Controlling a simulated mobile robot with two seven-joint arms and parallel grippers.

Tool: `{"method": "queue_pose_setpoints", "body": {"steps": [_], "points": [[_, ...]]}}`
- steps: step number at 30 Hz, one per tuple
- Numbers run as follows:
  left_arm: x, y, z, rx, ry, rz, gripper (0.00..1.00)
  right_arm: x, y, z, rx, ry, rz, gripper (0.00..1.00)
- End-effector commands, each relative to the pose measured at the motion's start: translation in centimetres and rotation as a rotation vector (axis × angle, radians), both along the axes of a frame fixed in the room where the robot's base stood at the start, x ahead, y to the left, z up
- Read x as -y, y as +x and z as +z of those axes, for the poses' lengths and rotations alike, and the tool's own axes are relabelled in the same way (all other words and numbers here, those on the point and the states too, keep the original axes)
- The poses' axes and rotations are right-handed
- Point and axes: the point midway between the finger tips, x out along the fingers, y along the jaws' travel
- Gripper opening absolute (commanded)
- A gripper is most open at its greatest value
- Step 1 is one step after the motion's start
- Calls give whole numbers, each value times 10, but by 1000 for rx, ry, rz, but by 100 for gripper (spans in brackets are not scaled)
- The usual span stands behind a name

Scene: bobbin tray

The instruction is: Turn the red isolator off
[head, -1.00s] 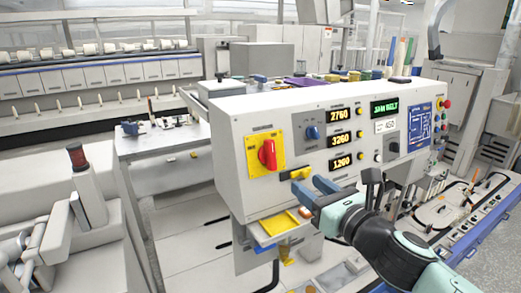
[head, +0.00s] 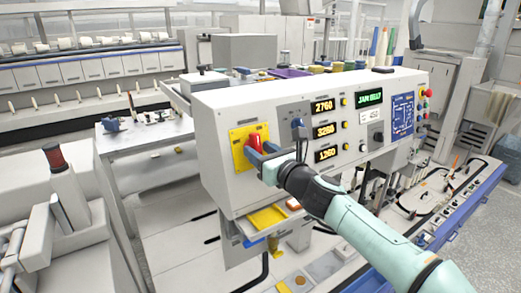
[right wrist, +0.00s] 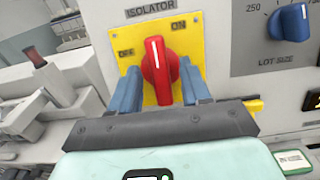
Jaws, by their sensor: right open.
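The red isolator handle (right wrist: 158,72) is on a yellow plate (right wrist: 205,42) marked OFF at upper left and ON at upper right. In the right wrist view the handle stands nearly upright, with its white line near vertical. In the head view the red handle (head: 254,141) and yellow plate (head: 236,135) are on the left of the panel front. My right gripper (right wrist: 158,90) is open, with one blue finger on each side of the handle. I cannot tell whether the fingers touch it. In the head view the right gripper (head: 257,157) partly covers the handle. My left gripper is not in view.
A blue lot size knob (right wrist: 289,22) is right of the isolator. The panel (head: 215,180) also bears lit displays (head: 325,131) and several buttons. A yellow tray (head: 267,218) sits below the panel front. A red-topped post (head: 53,157) stands at the left.

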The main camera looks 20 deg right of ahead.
Motion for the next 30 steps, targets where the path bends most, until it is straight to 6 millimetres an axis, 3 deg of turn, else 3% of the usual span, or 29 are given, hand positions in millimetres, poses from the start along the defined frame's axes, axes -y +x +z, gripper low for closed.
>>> {"method": "queue_pose_setpoints", "body": {"steps": [10, 11, 15, 30], "points": [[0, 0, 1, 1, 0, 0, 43, 0, 5, 0, 0, 0, 0, 47], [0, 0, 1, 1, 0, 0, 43, 0, 5, 0, 0, 0, 0, 44], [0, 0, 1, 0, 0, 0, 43, 0, 5, 0, 0, 0, 0, 0], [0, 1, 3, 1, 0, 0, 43, 1, 5, 0, 13, -97, 23, 0]]}}
